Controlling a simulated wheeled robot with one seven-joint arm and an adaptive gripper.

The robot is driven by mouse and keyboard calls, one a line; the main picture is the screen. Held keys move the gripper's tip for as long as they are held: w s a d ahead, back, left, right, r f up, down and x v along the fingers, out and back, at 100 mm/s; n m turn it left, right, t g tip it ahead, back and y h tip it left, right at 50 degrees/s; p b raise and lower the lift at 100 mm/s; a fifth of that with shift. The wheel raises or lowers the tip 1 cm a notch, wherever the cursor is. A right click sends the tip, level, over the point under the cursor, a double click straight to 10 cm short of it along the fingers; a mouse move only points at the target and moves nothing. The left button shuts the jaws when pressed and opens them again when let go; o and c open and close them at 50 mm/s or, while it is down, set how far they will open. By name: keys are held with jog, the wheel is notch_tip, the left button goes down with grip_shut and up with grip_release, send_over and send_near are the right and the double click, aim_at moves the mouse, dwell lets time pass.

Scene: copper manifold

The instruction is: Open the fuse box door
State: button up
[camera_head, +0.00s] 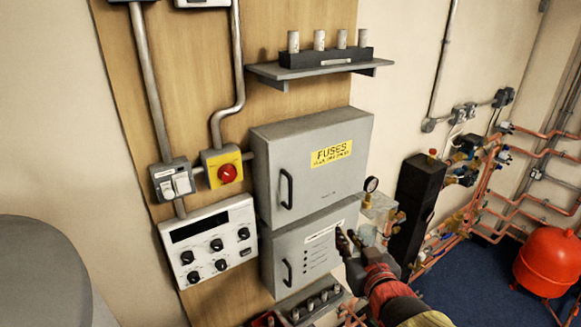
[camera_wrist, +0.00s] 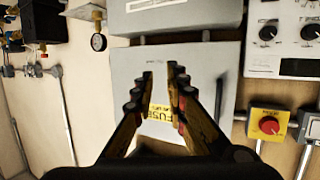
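The grey fuse box (camera_head: 312,185) with a yellow FUSES label (camera_head: 331,152) hangs on the wooden board. Its door is closed, with a black vertical handle (camera_head: 287,189) near its left edge. In the wrist view the box (camera_wrist: 215,62) appears upside down, its label (camera_wrist: 162,118) partly hidden by my fingers and its handle (camera_wrist: 218,101) right of them. My gripper (camera_head: 347,240) is in front of the lower grey box, below and right of the fuse box handle. In the wrist view my gripper's fingertips (camera_wrist: 160,70) are apart, with nothing between them; it touches no handle.
A lower grey box (camera_head: 308,249) with its own handle sits directly below. Left are a red-yellow rotary switch (camera_head: 228,173) and a white knob panel (camera_head: 209,243). A shelf (camera_head: 318,69) juts out above. A pressure gauge (camera_head: 371,184), black column (camera_head: 415,204) and copper pipes stand right.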

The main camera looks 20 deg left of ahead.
aim_at(291, 193)
jog(key=s+a+r+n+y+p, duration=0.1)
jog(key=a+r+n+y+p, duration=0.1)
jog(key=a+r+y+p, duration=0.65)
jog(key=w+a+h, duration=0.1)
jog(key=w+a, duration=0.1)
jog(key=w+a+h, duration=0.1)
jog(key=w+a, duration=0.1)
jog(key=w+a+f+h+b, duration=0.1)
jog(key=w+a, duration=0.1)
jog(key=a, duration=0.1)
jog(key=shift+t+h, duration=0.35)
jog(key=shift+t, duration=0.05)
jog(key=shift+s, duration=0.1)
jog(key=shift+c, duration=0.9)
grip_shut()
jog(key=shift+d, duration=0.2)
